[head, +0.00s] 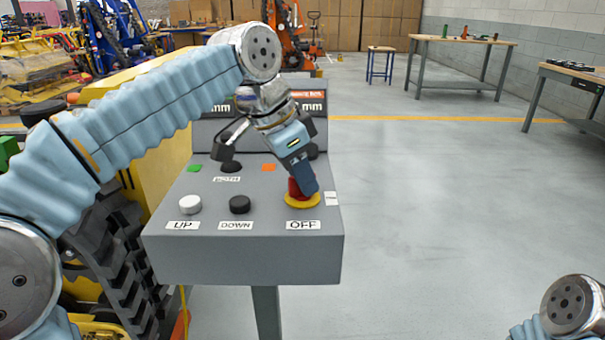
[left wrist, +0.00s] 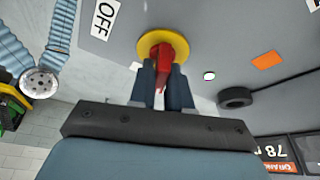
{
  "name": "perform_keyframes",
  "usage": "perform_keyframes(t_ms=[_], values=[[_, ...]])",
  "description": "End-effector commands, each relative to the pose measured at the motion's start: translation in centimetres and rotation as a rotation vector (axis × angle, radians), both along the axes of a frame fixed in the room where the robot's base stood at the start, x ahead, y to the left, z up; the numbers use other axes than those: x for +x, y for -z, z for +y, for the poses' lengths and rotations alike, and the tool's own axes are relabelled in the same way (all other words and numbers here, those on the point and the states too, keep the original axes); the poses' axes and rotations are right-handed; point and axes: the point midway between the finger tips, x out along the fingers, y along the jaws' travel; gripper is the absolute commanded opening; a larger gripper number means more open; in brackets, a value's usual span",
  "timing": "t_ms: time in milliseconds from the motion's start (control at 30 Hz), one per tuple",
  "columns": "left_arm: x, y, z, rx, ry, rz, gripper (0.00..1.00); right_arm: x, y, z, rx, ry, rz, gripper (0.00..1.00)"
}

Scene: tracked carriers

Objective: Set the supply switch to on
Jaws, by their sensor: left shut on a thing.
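The supply switch is a red rotary handle (head: 294,188) on a yellow round plate (head: 302,204), at the right of the grey control box's sloped top. A label reading OFF (head: 303,225) is below it. My left gripper (head: 304,184) reaches down onto the switch from above. In the left wrist view, its two fingers (left wrist: 162,85) are shut on the red handle (left wrist: 170,58), one on each side. The fingers hide part of the handle, so its exact turn is hard to tell. My right gripper is outside the frames; only part of my right arm shows.
The grey control box (head: 240,262) stands on a post. A white UP button (head: 190,204) and a black DOWN button (head: 240,204) are left of the switch. A black knob (head: 231,166) and a dark display (head: 318,105) are behind. Open floor lies to the right.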

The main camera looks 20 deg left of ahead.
Motion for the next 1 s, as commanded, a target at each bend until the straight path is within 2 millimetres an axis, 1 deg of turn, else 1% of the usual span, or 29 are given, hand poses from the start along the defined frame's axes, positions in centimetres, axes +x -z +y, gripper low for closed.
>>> perform_keyframes(t_ms=[200, 500, 700, 1000], values=[[0.08, -0.02, 0.06, -0.001, 0.174, -0.001, 0.0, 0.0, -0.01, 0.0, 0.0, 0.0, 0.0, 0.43], [0.06, -0.02, 0.04, 0.001, 0.335, -0.001, 0.0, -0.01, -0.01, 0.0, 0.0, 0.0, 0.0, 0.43], [0.04, -0.07, 0.04, 0.0, 0.384, -0.003, 0.0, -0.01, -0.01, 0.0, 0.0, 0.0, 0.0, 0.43], [0.02, -0.06, 0.05, 0.001, 0.398, -0.002, 0.0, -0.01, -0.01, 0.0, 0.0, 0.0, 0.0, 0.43]])
